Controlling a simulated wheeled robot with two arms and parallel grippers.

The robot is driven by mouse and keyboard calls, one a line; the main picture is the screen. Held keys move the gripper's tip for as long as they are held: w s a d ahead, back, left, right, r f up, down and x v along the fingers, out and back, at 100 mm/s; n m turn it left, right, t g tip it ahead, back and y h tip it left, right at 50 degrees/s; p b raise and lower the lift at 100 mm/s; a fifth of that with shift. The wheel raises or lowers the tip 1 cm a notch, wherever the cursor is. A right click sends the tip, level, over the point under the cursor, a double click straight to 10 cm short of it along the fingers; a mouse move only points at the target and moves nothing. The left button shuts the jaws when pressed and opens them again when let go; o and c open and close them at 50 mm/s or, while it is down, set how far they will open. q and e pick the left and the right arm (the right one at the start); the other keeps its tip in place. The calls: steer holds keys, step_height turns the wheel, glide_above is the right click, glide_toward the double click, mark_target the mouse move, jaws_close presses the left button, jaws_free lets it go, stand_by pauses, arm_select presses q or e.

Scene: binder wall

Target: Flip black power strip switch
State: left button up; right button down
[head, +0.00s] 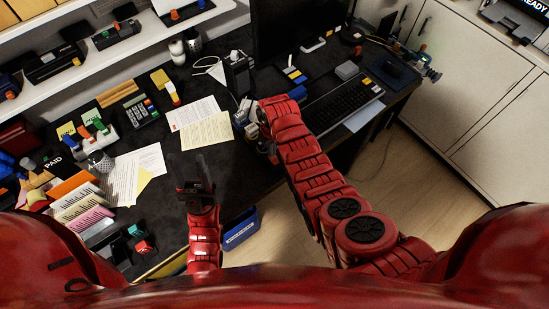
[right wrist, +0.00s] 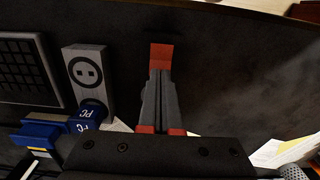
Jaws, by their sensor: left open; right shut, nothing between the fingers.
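In the head view, the right arm reaches over the desk and mostly hides this spot. My left gripper (head: 196,172) is open and empty above the desk's front part.
A keyboard (head: 343,104) lies right of my right arm. A black box (head: 238,74) with a white cable stands behind it. Papers (head: 206,131), a calculator (head: 141,111) and stationery crowd the left. A blue bin (head: 240,230) is below the desk edge.

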steer(key=shift+f+b, duration=0.5)
steer(key=shift+f, duration=0.2)
steer(key=shift+r, duration=0.1)
steer(key=shift+w+r+p, duration=0.1)
steer(key=shift+r+p, duration=0.7)
steer(key=shift+r, duration=0.4)
steer(key=shift+r+p, duration=1)
steer(key=shift+r, duration=1.3)
